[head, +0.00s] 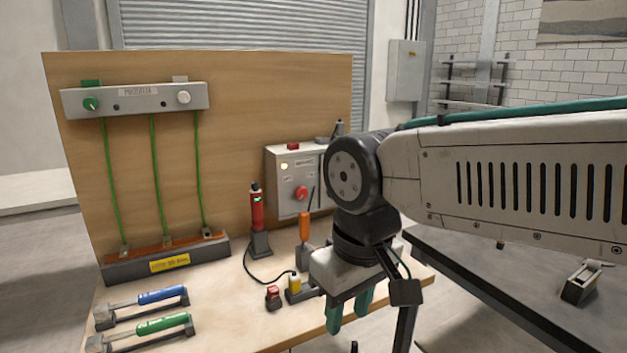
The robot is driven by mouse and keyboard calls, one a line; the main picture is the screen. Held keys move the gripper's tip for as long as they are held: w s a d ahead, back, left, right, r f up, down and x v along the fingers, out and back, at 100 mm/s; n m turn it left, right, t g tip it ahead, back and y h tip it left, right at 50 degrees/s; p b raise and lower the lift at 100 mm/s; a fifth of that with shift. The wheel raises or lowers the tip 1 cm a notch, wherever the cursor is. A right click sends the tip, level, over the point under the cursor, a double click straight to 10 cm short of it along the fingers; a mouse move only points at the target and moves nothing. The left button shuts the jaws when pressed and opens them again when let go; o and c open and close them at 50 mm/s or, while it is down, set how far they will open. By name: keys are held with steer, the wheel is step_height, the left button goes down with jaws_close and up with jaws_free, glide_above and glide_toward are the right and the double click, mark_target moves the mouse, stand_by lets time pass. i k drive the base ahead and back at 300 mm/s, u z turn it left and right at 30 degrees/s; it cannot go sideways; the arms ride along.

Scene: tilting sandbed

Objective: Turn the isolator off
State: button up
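A grey box (284,163) with a red knob (301,193) is mounted low on the right of the wooden board; it looks like the isolator. A small pale lamp or button shows at its upper left, and a red piece sits on its top. My arm hides its right part. The direction the knob points is too small to tell. My gripper (348,318) hangs with its green fingers pointing down near the bench's right front edge. It is in front of the box, lower and to the right, apart from the knob. The fingers are apart with nothing visible between them.
On the bench stand a red handheld tester (257,213), an orange-handled tool (304,230) and small red (273,297) and yellow (294,284) pieces with a black cable. Blue (162,296) and green (161,324) handled tools lie front left. A grey rail (135,101) with green wires hangs on the board.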

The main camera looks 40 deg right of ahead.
mark_target(300, 192)
steer(key=k, duration=0.65)
steer(key=z, duration=0.85)
steer(key=i, duration=1.4)
steer(key=u, duration=0.6)
